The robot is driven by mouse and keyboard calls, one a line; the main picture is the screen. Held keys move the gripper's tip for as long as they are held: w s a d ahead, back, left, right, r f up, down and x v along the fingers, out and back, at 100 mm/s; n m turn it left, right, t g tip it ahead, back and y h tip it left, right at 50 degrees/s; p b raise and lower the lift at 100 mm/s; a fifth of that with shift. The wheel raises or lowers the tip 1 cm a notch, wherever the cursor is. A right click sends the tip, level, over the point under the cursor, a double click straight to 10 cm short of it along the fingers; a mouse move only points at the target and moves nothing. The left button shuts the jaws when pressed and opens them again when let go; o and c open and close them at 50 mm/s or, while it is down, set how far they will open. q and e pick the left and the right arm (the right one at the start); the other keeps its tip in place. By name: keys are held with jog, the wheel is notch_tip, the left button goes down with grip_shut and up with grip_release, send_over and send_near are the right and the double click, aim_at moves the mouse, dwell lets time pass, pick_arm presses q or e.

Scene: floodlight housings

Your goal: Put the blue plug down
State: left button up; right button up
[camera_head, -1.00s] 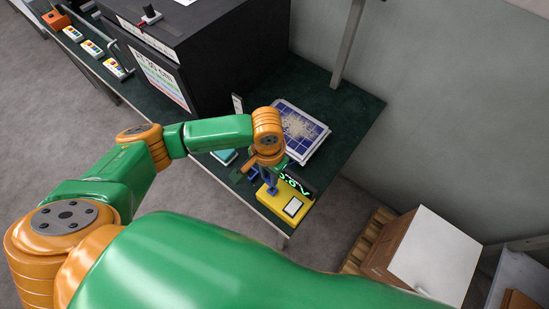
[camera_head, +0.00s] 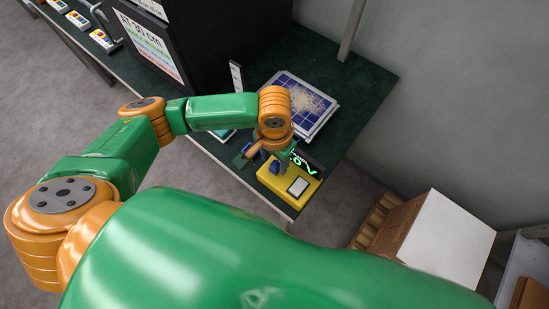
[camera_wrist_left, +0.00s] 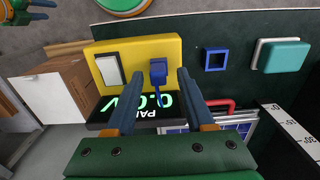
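The blue plug (camera_wrist_left: 158,70) stands on the yellow box (camera_wrist_left: 168,48), beside its white panel, with a thin blue lead at its lower side. In the head view the plug (camera_head: 275,168) shows on the yellow box (camera_head: 268,182), just below my left gripper (camera_head: 277,158). In the left wrist view the left gripper (camera_wrist_left: 159,74) is open, with one finger on each side of the plug and a visible gap to each. My right gripper (camera_wrist_left: 42,10) shows at the top left corner of the wrist view, its two fingers apart and empty.
A black display (camera_head: 307,163) with green figures adjoins the yellow box. An empty blue square frame (camera_wrist_left: 215,60) and a teal block (camera_wrist_left: 286,56) lie nearby. A solar panel (camera_head: 298,100) and a large black box (camera_head: 225,45) stand behind. The table's front edge is close.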

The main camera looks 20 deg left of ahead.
aim_at(275, 164)
pick_arm(q)
jog(key=shift+r, duration=0.1)
notch_tip(275, 164, up, 12)
jog(key=p, duration=0.1)
dwell(0.5)
